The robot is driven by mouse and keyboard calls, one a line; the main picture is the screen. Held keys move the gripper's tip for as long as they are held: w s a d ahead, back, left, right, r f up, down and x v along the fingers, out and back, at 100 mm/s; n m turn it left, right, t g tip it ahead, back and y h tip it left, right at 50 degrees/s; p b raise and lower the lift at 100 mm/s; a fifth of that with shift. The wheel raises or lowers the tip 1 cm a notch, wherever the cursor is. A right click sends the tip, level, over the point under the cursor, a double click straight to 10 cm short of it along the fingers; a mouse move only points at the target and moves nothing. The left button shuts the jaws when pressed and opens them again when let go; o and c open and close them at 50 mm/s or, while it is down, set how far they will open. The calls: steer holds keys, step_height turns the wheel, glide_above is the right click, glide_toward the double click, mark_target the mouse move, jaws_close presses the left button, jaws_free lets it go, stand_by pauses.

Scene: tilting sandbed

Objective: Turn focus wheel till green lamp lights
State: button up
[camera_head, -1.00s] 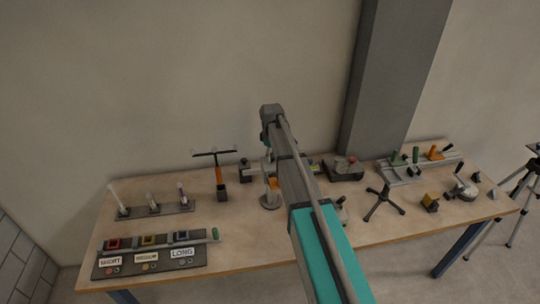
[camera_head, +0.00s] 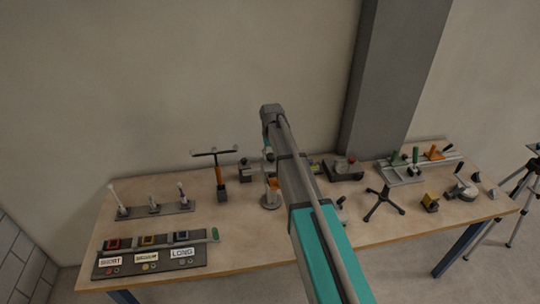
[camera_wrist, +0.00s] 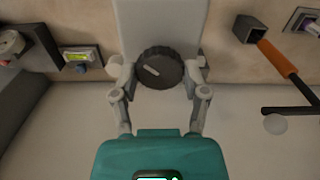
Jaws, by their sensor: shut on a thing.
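The focus wheel (camera_wrist: 160,68) is a dark, ridged round knob with a pale mark on its face, set against a light grey body (camera_wrist: 158,20) in the wrist view. My gripper (camera_wrist: 158,72) has one finger at each side of the wheel and is shut on it. The pale mark slants from upper left to lower right. In the head view my arm hides the wheel and most of the gripper. A small box with a yellow-green panel (camera_wrist: 80,57) is left of the wheel in the wrist view; I cannot tell whether it is the lamp.
An orange-handled T-shaped tool (camera_head: 219,175) stands nearby on the wooden table (camera_head: 240,240). A labelled tray (camera_head: 150,262) and a rack of upright pieces (camera_head: 154,210) are at the left. Several fixtures and a black stand (camera_head: 383,202) are at the right. A grey pillar (camera_head: 390,80) rises behind the table.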

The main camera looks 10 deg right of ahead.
steer(key=shift+s+m, duration=0.15)
steer(key=shift+m, duration=0.45)
steer(key=o, duration=1.1)
steer(key=shift+o, duration=0.2)
